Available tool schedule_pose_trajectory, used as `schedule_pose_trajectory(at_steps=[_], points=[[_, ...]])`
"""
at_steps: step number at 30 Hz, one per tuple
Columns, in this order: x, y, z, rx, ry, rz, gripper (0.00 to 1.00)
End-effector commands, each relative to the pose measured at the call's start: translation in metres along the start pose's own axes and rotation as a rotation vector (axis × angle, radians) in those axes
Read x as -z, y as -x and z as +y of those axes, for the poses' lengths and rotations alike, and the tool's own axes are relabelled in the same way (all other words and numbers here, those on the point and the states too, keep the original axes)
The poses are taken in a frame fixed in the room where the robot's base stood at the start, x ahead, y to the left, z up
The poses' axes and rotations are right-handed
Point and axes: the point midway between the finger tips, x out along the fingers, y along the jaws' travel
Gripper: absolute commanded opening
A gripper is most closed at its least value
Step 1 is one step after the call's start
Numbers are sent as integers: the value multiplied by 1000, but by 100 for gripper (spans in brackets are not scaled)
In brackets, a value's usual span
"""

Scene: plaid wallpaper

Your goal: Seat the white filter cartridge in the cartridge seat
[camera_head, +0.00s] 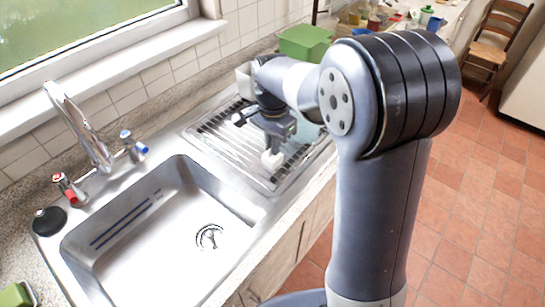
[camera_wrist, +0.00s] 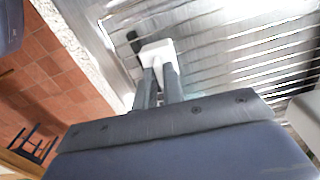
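The white filter cartridge (camera_head: 271,160) is below my gripper (camera_head: 276,144), over the ribbed steel drainboard. In the wrist view the cartridge (camera_wrist: 158,50) shows as a white block with a narrower part between the two grey fingers of my gripper (camera_wrist: 159,74). The fingers appear closed against that narrower part. I cannot tell whether the cartridge touches the drainboard. A small dark piece (camera_wrist: 134,40) shows beside the cartridge. I cannot make out the cartridge seat for certain in either view.
The drainboard (camera_head: 222,128) adjoins an empty sink (camera_head: 160,250) with a tap (camera_head: 78,125). A white box-like thing (camera_head: 244,80) stands behind my wrist, near a green box (camera_head: 305,41). The counter edge drops to red floor tiles. Clutter fills the far counter.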

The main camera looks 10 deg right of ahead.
Motion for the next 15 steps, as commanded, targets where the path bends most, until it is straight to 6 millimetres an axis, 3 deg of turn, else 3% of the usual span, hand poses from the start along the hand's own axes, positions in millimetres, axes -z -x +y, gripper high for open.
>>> schedule_pose_trajectory(at_steps=[3,15], points=[[0,0,0,0,0,0,0],[0,0,0,0,0,0,0]])
